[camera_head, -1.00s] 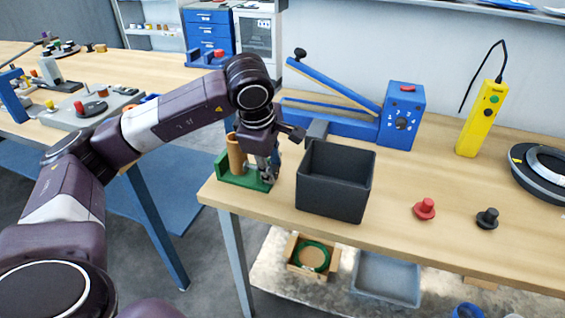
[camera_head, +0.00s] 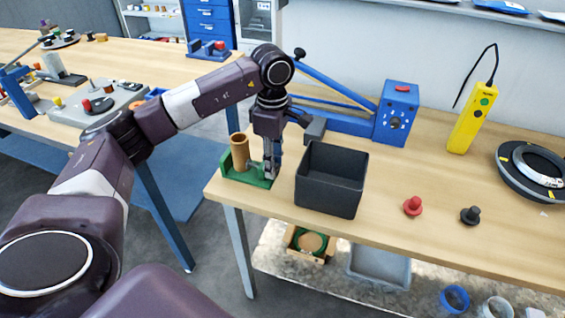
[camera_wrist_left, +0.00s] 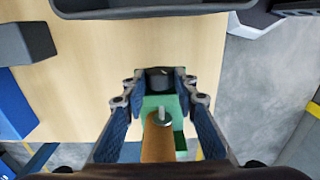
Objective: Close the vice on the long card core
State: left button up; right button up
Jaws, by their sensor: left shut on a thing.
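A small green vice (camera_head: 232,176) sits at the left front corner of the workbench in the head view. The card core (camera_head: 239,148), a brown tube, stands upright in it. My left gripper (camera_head: 270,172) points down at the vice's right end, just right of the core. In the left wrist view, the fingers of my left gripper (camera_wrist_left: 160,76) are shut on a dark block that appears to be the vice's handle. The brown core (camera_wrist_left: 158,140) is nearer the camera, with a grey pin and disc at its end. Whether the jaw touches the core is unclear. My right gripper is out of view.
A black open bin (camera_head: 332,178) stands close to the right of my left gripper. A blue lever machine (camera_head: 397,115) is behind it.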

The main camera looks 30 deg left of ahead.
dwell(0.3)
pick_arm(q)
jog(key=shift+w+d+r+g+p, duration=0.1)
jog(key=shift+w+r+g+p, duration=0.1)
jog(key=shift+g+p, duration=0.65)
jog(key=shift+w+f+h, duration=0.1)
jog(key=shift+f+h, duration=0.05)
jog(key=shift+h, duration=0.15)
jog(key=shift+g+p, duration=0.35)
jog(key=shift+p, duration=0.05)
jog(key=shift+w+f+g, duration=0.15)
jog(key=shift+g, duration=0.45)
